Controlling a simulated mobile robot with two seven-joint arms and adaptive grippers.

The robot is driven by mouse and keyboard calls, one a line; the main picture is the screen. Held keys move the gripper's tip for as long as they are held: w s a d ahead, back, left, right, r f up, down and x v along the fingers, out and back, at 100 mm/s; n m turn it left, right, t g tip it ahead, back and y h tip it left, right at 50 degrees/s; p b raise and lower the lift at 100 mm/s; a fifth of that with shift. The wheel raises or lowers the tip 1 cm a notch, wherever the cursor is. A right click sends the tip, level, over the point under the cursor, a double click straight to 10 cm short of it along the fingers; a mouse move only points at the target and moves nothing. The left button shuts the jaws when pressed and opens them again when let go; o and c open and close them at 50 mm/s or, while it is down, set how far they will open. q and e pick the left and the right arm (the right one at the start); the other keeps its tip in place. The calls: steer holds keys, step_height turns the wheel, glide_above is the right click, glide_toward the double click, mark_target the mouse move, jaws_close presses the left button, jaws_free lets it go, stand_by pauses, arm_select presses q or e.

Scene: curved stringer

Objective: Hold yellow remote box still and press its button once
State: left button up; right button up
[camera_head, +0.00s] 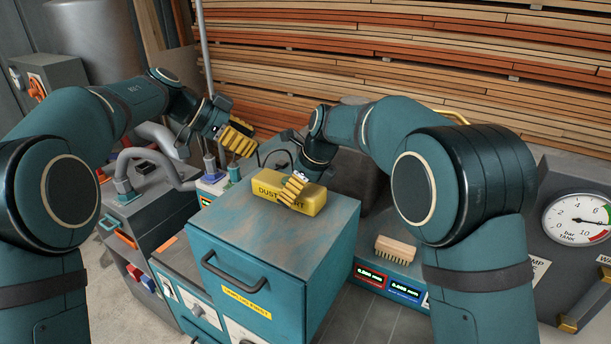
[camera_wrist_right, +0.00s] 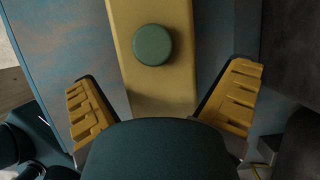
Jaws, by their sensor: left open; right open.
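The yellow remote box (camera_head: 312,203) lies on top of the teal cabinet, with dark lettering on its front face. In the right wrist view the box (camera_wrist_right: 160,85) runs down the middle and carries a round green button (camera_wrist_right: 152,45). My right gripper (camera_head: 296,187) is over the box in the head view. In the right wrist view my right gripper (camera_wrist_right: 163,105) is open, with one yellow finger on each side of the box and visible gaps. My left gripper (camera_head: 237,140) is open and empty, raised behind and left of the box.
The teal cabinet (camera_head: 234,220) has a drawer with a dark handle. A brush (camera_head: 395,249) lies to its right, above digital readouts. A tank gauge (camera_head: 578,219) stands at far right. Grey pipes (camera_head: 150,165) rise at left. Stacked boards (camera_head: 400,60) fill the back. The cabinet top's front is clear.

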steer(key=shift+x, duration=0.85)
steer(key=c, duration=1.3)
arm_select(q)
jaws_close()
